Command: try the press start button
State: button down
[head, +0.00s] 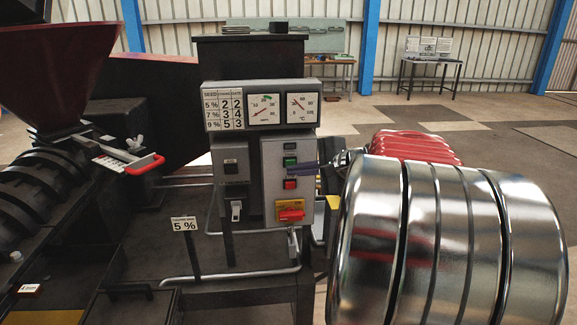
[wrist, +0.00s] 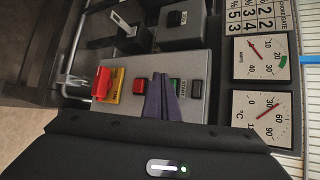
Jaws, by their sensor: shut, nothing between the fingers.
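The grey control box (head: 280,180) stands in the middle of the head view. Its green start button (head: 290,161) sits above a red button (head: 290,183) and below a dark element. The red button also shows in the wrist view (wrist: 140,86). A red rotary switch (head: 291,211) on a yellow plate is lower on the box. My gripper (head: 298,167) is shut and empty, its purple-grey fingers reaching in from the right with tips close to the start button. In the wrist view, the fingers (wrist: 161,80) partly hide the green button beside the START label. I cannot tell whether they touch it.
Two dial gauges, amps (head: 263,109) and °C (head: 302,108), and a seed table (head: 223,110) sit above the box. The press with its hopper (head: 60,75) stands left, with a red-handled slide (head: 145,164). A pipe (head: 240,275) runs low in front.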

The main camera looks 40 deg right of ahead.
jog(key=shift+s+a, duration=0.7)
jog(key=shift+s, duration=0.3)
jog(key=shift+s+a, duration=0.65)
jog(key=shift+s, duration=0.35)
jog(key=s+a+f+n+g+y, duration=0.1)
jog(key=a+f+n+g, duration=0.25)
jog(key=a, duration=0.65)
jog(key=s+a+f+n+g+y, duration=0.15)
jog(key=a+n, duration=0.35)
jog(key=a, duration=0.6)
jog(key=s+a+f+n+g+h, duration=0.2)
jog(key=s+a+f+n, duration=0.3)
jog(key=s+a+n, duration=0.6)
jog(key=shift+s+f+n+h, duration=0.3)
jog(key=shift+n+h, duration=0.25)
jog(key=shift+h, duration=0.3)
